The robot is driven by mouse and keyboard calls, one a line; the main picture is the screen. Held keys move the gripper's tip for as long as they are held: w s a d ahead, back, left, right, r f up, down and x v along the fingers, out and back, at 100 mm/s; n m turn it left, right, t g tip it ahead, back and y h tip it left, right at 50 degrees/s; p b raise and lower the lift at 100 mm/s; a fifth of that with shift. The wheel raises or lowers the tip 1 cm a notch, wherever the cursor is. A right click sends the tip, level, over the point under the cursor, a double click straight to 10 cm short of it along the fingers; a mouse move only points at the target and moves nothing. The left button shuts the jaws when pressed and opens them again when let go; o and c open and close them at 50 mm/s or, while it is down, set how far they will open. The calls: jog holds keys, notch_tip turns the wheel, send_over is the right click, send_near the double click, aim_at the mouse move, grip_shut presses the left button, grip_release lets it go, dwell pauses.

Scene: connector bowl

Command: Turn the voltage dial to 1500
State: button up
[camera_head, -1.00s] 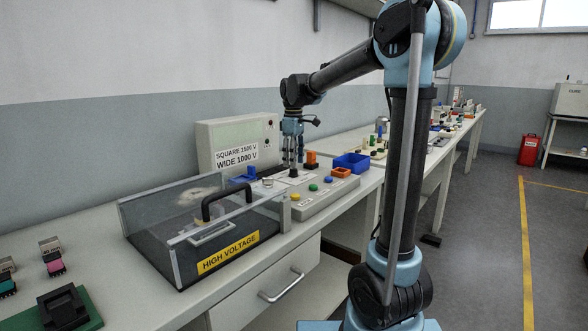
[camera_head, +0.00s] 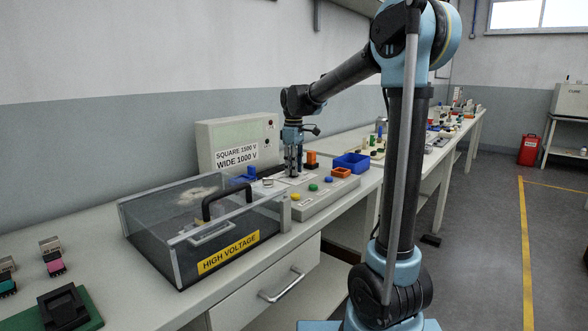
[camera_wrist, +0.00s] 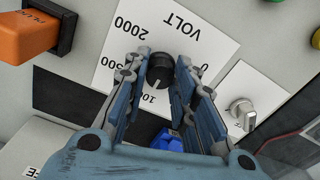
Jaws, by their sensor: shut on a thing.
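The black voltage dial (camera_wrist: 160,72) sits on a white plate (camera_wrist: 118,52) marked VOLT in the wrist view. Its white mark points toward the partly covered label starting with 10. The 2000 label and the end of a label reading 500 show on the left side of the plate. My gripper (camera_wrist: 161,60) has its blue fingers on both sides of the dial, shut on it. In the head view my gripper (camera_head: 293,168) reaches down to the control panel (camera_head: 318,196), and its fingers hide the dial.
An orange plug (camera_wrist: 30,38) and a small grey knob (camera_wrist: 241,113) flank the plate. A clear-walled HIGH VOLTAGE box (camera_head: 228,252) stands left of the panel. A meter box (camera_head: 232,133) behind carries a sign, SQUARE 1500 V, WIDE 1000 V. A blue bin (camera_head: 351,162) is at right.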

jog(key=shift+m, duration=0.3)
jog(key=m, duration=1.1)
dwell(0.6)
jog(key=o, duration=1.1)
jog(key=shift+c, duration=0.2)
jog(key=shift+r, duration=0.1)
notch_tip(320, 180, up, 12)
